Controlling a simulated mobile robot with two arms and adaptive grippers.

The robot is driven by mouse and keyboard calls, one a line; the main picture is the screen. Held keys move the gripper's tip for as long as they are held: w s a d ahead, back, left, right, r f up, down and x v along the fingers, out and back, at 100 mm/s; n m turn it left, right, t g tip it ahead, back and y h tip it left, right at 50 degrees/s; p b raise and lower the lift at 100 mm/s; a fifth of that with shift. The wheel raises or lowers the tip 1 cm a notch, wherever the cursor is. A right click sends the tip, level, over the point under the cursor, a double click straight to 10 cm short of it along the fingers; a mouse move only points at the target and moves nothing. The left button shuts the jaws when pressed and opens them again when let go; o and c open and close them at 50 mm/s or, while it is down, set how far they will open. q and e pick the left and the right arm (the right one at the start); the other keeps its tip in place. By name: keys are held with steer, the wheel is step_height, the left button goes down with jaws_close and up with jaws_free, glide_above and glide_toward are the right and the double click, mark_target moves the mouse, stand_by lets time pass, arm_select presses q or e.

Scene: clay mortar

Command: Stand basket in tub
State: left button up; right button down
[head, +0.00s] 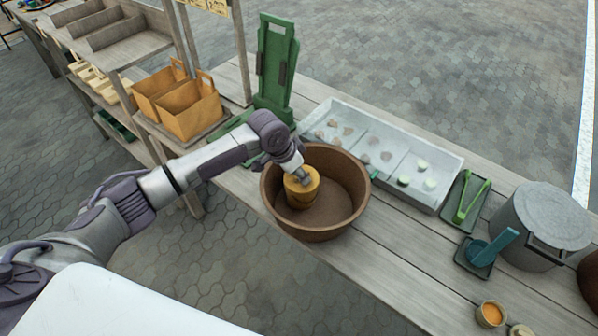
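A wide brown tub (345,212) stands on the wooden table. A small yellow-tan round basket (302,196) is inside the tub, toward its left side, and looks about upright. My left gripper (304,179) reaches over the tub's rim from the left, with its tip at the top of the basket. The fingers are small and partly hidden, so I cannot tell whether they grip the basket. I also cannot tell whether the basket's underside touches the tub's floor. My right gripper is not in view.
A pale divided tray (437,196) with small pieces lies behind the tub. A green stand (275,65) rises at the back left. Green tongs (472,202), a grey lidded pot (540,222) and an orange-filled cup (491,314) are at right. Two tan carriers (190,110) sit on the left shelf.

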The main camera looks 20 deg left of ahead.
arm_select(q)
steer(key=v, duration=1.2)
steer(key=shift+b, duration=0.45)
steer(key=shift+r, duration=0.15)
